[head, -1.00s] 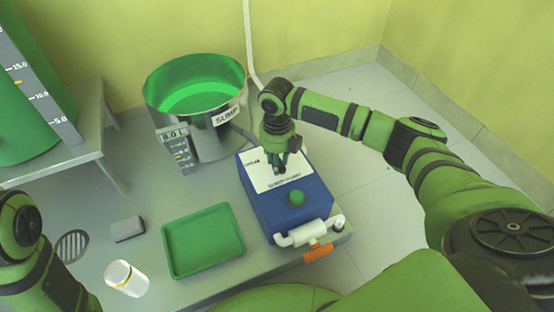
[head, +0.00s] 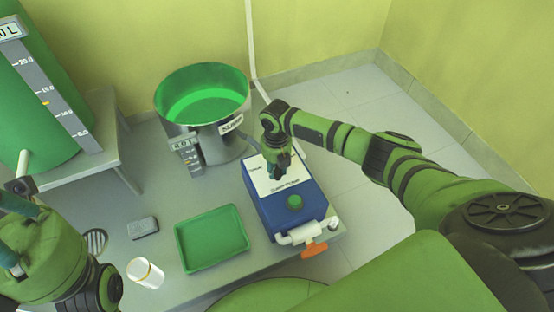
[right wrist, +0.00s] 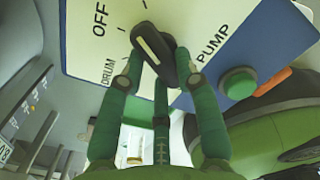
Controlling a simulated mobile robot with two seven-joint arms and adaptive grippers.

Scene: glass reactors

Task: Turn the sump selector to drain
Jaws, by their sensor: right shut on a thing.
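The sump selector is a dark knob (right wrist: 153,55) with a pale stripe, on the white top panel of a blue pump box (head: 305,212). In the right wrist view the panel reads OFF, DRUM and PUMP around it. The stripe runs from upper left to lower right; I cannot tell which mark it points to. My right gripper (head: 277,172) is shut on the knob from above, its green fingers around it in the right wrist view (right wrist: 160,75). It hides the knob in the head view. My left gripper (head: 18,235) is at the left edge, partly cut off.
A steel sump pot (head: 215,141) with green liquid stands behind the box. A green tray (head: 211,239), grey block (head: 143,228) and white jar (head: 145,272) lie left of it. An orange-handled valve (head: 314,249) sticks out in front. A tall green tank (head: 40,120) stands at left.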

